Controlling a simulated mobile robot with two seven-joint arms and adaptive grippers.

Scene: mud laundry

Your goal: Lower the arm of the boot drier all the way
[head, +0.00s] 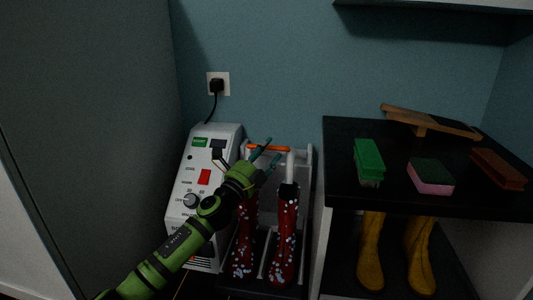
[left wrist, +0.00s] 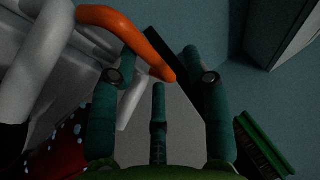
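The boot drier (head: 205,165) is a white unit with a control panel, a red switch and a knob, standing against the wall. Its arm has an orange handle (head: 279,148) on a white frame (head: 308,160), above the red dotted boots (head: 286,235). My left gripper (head: 268,153) is at the handle. In the left wrist view the gripper's teal fingers (left wrist: 158,75) are spread, and the orange handle (left wrist: 115,20) curves in from the left with its end between them. The fingers do not look closed on it; contact is unclear. My right gripper is not in view.
A black-topped shelf (head: 345,200) stands close on the right, with a green brush (head: 369,160), a pink-green sponge (head: 430,176) and a brown brush (head: 497,168). Yellow boots (head: 371,250) stand below. A plugged cord (head: 214,100) runs to the wall socket. A grey panel fills the left.

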